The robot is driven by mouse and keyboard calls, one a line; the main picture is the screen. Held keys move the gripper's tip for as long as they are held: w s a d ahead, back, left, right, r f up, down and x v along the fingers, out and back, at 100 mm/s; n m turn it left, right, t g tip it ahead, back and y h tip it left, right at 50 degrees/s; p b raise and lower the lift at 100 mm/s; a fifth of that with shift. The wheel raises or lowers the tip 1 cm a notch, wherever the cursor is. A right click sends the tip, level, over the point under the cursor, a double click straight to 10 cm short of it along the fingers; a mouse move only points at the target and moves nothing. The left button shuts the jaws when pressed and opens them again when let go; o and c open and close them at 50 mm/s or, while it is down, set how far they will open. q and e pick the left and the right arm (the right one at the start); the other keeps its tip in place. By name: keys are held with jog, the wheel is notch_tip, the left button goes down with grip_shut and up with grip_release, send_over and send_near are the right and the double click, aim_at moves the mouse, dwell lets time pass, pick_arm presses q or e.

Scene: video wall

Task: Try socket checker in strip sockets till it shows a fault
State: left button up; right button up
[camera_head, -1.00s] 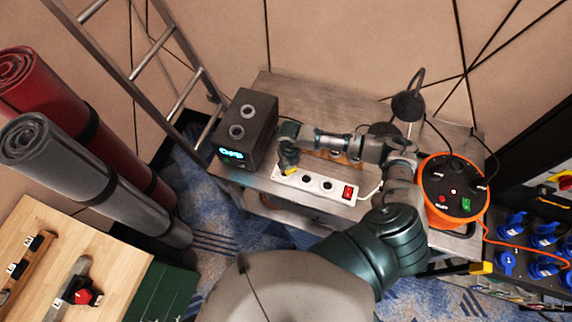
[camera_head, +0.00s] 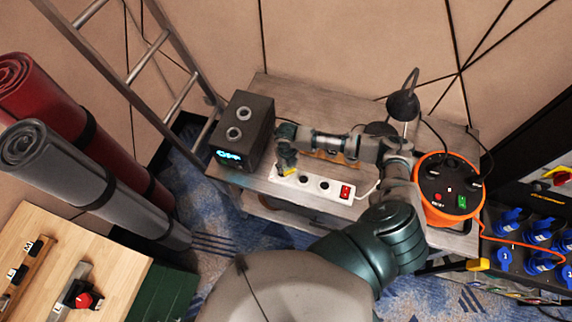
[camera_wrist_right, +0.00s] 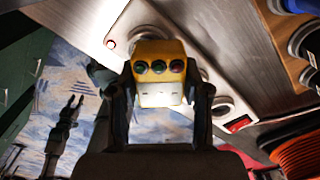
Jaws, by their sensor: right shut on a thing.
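The yellow and white socket checker (camera_wrist_right: 158,72) is between the fingers of my right gripper (camera_head: 287,160), which is shut on it. Three small round lamps in a row face the wrist camera, greenish at left and reddish at right; I cannot tell whether any is lit. In the head view the checker (camera_head: 289,172) is at the left end of the white socket strip (camera_head: 335,195). I cannot tell whether it is plugged in. Free round sockets and a red switch (camera_head: 345,191) lie to its right. A small dark forked shape (camera_wrist_right: 72,104) in the wrist view looks like my left gripper.
The strip lies along the front of a grey metal cart (camera_head: 300,95). A dark box with a lit display (camera_head: 245,128) stands left of the strip. An orange cable reel (camera_head: 449,190) and a black lamp (camera_head: 403,105) stand right. A ladder (camera_head: 150,80) leans behind at left.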

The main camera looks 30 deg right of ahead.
jog(key=shift+a, duration=0.4)
jog(key=shift+a+r, duration=0.1)
jog(key=shift+a, duration=0.3)
jog(key=shift+d+f, duration=0.3)
jog(key=shift+d, duration=0.2)
jog(key=shift+s+d, duration=0.1)
jog(key=shift+a, duration=0.25)
jog(key=shift+r, duration=0.15)
jog(key=shift+a+r+p, duration=0.1)
jog(key=shift+r+p, duration=0.4)
jog(key=shift+p, duration=0.05)
jog(key=shift+d+r+p, duration=0.2)
jog(key=shift+r+p, duration=0.85)
jog(key=shift+p, duration=0.1)
jog(key=shift+a+r+p, duration=0.15)
jog(key=shift+r+p, duration=0.7)
pick_arm(q)
jog(key=r, duration=0.2)
jog(key=a+r, duration=0.1)
jog(key=r, duration=0.2)
jog(key=shift+w, duration=0.1)
